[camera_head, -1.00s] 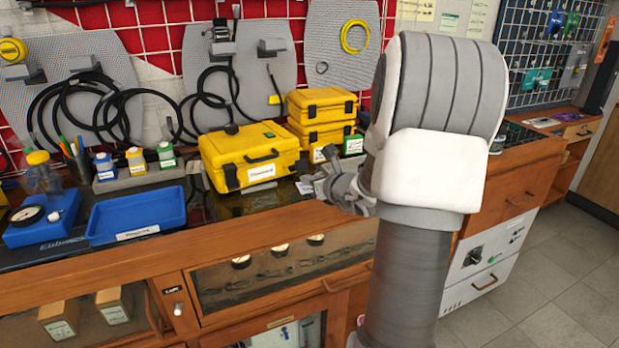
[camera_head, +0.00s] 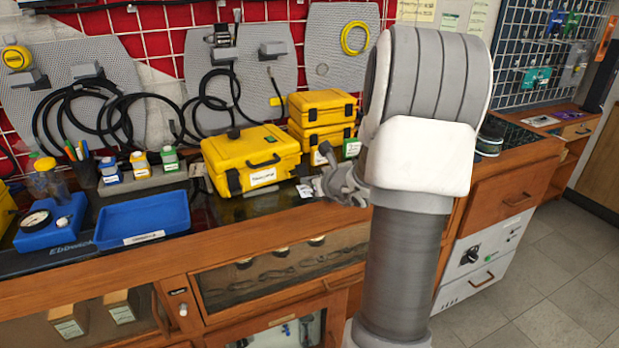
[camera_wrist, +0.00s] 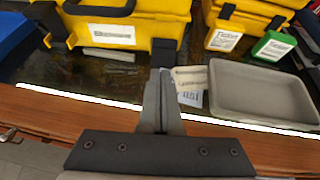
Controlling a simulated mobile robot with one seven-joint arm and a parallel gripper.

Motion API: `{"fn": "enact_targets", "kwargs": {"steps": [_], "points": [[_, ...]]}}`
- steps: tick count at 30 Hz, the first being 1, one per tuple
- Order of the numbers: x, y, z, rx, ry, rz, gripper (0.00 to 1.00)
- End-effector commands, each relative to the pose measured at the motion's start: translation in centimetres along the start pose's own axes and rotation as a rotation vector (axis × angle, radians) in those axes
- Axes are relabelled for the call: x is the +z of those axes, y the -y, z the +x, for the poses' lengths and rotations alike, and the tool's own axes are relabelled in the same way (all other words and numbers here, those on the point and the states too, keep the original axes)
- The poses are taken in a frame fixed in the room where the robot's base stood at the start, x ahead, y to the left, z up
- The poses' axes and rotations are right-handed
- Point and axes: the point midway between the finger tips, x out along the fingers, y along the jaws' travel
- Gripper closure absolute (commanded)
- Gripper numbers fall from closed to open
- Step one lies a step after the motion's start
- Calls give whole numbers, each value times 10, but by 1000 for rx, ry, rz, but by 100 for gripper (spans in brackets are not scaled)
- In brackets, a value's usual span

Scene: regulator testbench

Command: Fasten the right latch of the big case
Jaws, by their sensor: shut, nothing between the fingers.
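The big yellow case (camera_head: 250,155) stands on the dark bench top with its lid down. It also shows in the wrist view (camera_wrist: 118,30), with its black handle and a white label on the front. The dark right latch (camera_wrist: 165,50) is at the right of its front face; I cannot tell whether it is fastened. The left latch (camera_wrist: 52,27) is at the other side. My gripper (camera_wrist: 160,75) is shut and empty, in front of the case near its right latch, apart from it as far as I can see. In the head view my gripper (camera_head: 325,170) is right of the case.
Two smaller yellow cases (camera_head: 322,118) are stacked to the right. A grey tray (camera_wrist: 262,93) and a green box (camera_wrist: 273,46) lie right of my gripper. A blue tray (camera_head: 143,220) is at the left. The bench's front edge (camera_wrist: 80,97) runs below my gripper.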

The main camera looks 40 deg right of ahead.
Motion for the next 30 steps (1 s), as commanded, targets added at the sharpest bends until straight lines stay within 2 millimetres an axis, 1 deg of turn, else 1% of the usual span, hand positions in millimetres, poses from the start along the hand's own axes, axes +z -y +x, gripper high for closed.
{"fn": "enact_targets", "kwargs": {"steps": [1, 12, 30], "points": [[5, 0, -2, 1, -10, 0, 100], [20, -1, -5, 2, -131, -1, 100], [38, 0, -6, 2, -364, -2, 100]]}}
